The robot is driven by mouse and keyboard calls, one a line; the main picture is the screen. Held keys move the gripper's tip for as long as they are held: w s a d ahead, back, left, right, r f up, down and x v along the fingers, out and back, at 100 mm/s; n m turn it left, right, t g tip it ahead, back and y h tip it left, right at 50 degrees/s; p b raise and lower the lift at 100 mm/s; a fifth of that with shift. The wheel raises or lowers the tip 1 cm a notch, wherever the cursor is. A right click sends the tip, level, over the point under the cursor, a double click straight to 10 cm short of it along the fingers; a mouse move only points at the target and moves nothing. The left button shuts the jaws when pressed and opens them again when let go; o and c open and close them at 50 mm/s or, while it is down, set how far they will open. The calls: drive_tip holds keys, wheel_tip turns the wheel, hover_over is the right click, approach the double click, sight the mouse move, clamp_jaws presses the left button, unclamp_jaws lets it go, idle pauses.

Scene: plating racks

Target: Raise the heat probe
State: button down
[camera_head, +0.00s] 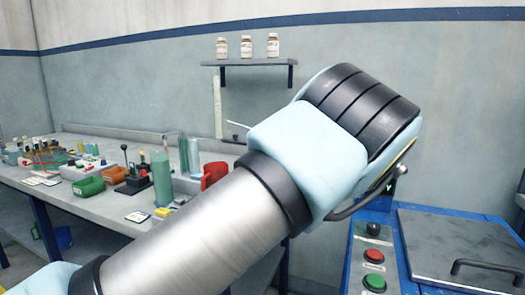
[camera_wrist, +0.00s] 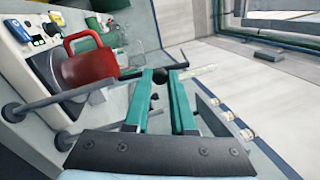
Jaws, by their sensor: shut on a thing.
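My gripper (camera_wrist: 166,73) shows in the wrist view as two teal fingers close together, shut on a dark, thin piece with a round black knob (camera_wrist: 159,88) between them. I take this piece to be the heat probe; a dark bar of it reaches left and right past the fingertips. In the head view my wrist hides the fingers, and a thin pale rod (camera_head: 238,124) sticks out to its left. I cannot tell whether that rod is part of the probe. How the probe is mounted is not clear.
A red mug (camera_wrist: 85,72) lies close left of the fingers in the wrist view. The bench (camera_head: 100,207) carries green and orange bins, a green cylinder (camera_head: 162,178) and small tools. A wall shelf (camera_head: 247,63) holds jars. A blue console (camera_head: 365,260) with buttons stands at right.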

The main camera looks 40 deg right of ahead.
idle(0.3)
drive_tip(key=c, duration=0.7)
unclamp_jaws()
drive_tip(key=shift+c, duration=0.2)
drive_tip(key=b+v, duration=0.3)
drive_tip(key=v, duration=0.7)
drive_tip(key=shift+s+d, duration=0.25)
drive_tip(key=shift+s, duration=0.05)
drive_tip(key=shift+s+f, duration=0.1)
drive_tip(key=shift+f, duration=0.05)
